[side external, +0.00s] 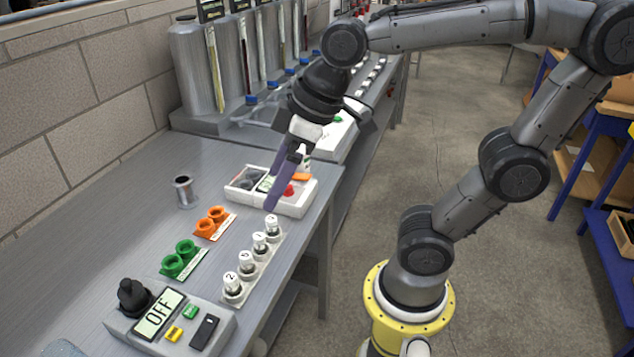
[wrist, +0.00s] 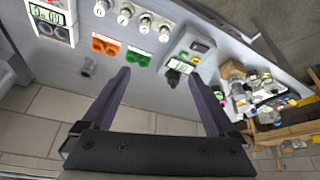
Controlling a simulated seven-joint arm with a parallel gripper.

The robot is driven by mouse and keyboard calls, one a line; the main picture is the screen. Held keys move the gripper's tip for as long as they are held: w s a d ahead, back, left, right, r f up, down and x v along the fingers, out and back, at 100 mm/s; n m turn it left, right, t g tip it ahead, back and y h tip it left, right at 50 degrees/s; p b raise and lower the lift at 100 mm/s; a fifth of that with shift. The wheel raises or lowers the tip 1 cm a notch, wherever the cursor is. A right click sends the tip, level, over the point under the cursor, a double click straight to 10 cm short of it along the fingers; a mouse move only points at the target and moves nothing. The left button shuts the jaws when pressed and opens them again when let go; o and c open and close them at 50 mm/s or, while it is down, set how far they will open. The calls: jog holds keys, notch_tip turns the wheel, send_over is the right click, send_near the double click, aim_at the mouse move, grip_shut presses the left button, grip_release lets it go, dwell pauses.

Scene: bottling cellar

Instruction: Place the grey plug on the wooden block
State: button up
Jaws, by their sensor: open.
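A small grey cylinder (side external: 186,192) stands upright on the bench, left of my gripper. It also shows in the wrist view (wrist: 87,66), left of the fingers. I cannot tell whether it is the grey plug. No wooden block can be made out with certainty. A brown piece (wrist: 232,70) lies in a cluttered heap at the wrist view's right.
Orange rings (side external: 213,222), green rings (side external: 181,258) and white-capped pieces (side external: 246,262) line the bench. A white tray (side external: 297,207) lies behind my gripper. An OFF-display box (side external: 213,333) is in front. Grey tanks (side external: 196,75) stand at the back. The bench's left side is clear.

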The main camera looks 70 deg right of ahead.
jog(key=s+d+f+m+h, duration=0.1)
jog(key=s+d+f+m, duration=0.2)
jog(key=s, duration=0.4)
jog(key=shift+d+m+t+h, duration=0.35)
jog(key=shift+d+m, duration=0.25)
jog(key=shift+d, duration=0.45)
